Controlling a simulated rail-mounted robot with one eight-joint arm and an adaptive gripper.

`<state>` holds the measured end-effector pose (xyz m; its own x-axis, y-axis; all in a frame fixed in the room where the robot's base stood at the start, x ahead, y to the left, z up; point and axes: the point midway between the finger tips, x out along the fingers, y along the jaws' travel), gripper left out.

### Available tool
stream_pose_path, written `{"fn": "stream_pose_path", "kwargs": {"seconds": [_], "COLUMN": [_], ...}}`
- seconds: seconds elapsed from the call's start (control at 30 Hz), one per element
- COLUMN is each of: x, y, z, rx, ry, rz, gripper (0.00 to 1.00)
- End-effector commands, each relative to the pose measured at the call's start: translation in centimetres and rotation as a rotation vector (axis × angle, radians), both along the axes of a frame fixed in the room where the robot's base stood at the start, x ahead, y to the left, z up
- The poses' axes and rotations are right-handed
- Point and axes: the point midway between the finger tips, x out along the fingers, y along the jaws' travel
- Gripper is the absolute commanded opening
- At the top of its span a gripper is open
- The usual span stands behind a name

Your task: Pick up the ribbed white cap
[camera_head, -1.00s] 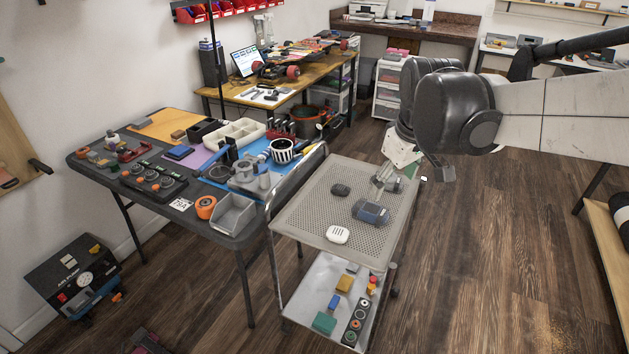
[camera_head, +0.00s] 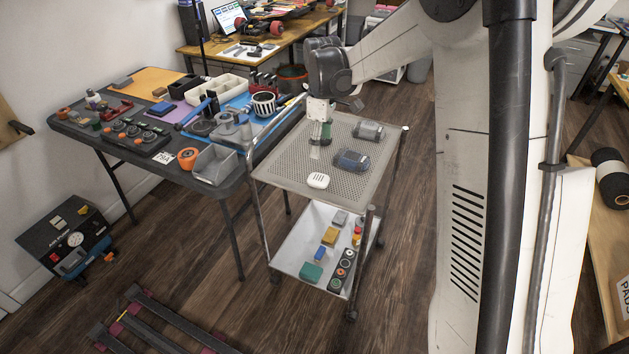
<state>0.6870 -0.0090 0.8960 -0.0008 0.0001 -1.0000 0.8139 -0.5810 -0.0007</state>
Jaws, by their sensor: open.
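The ribbed white cap (camera_head: 318,180) lies on the perforated top shelf of the cart (camera_head: 285,165), close to its front edge. It is small and rounded, with dark slits on top. My gripper (camera_head: 315,153) points down over the shelf, behind the cap in the picture and apart from it. It is open, with nothing seen between its fingers. The cap is in full view.
A dark blue, clear-ended part (camera_head: 351,160) lies right of my gripper, and a grey one (camera_head: 369,130) lies farther back. The lower shelf (camera_head: 295,255) holds several small parts. A cluttered black table (camera_head: 75,128) stands left of the cart.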

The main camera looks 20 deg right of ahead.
Motion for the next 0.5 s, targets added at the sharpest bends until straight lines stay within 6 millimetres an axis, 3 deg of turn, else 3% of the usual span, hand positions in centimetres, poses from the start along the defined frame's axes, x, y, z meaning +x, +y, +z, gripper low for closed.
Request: {"fn": "stream_pose_path", "kwargs": {"seconds": [0.3,0.5], "x": [0.0,0.0], "y": [0.0,0.0], "z": [-5.7,-7.6], "rx": [-0.001,0.000], "ry": [-0.001,-0.001], "rz": [-0.001,-0.001], "gripper": [0.67,0.67]}}
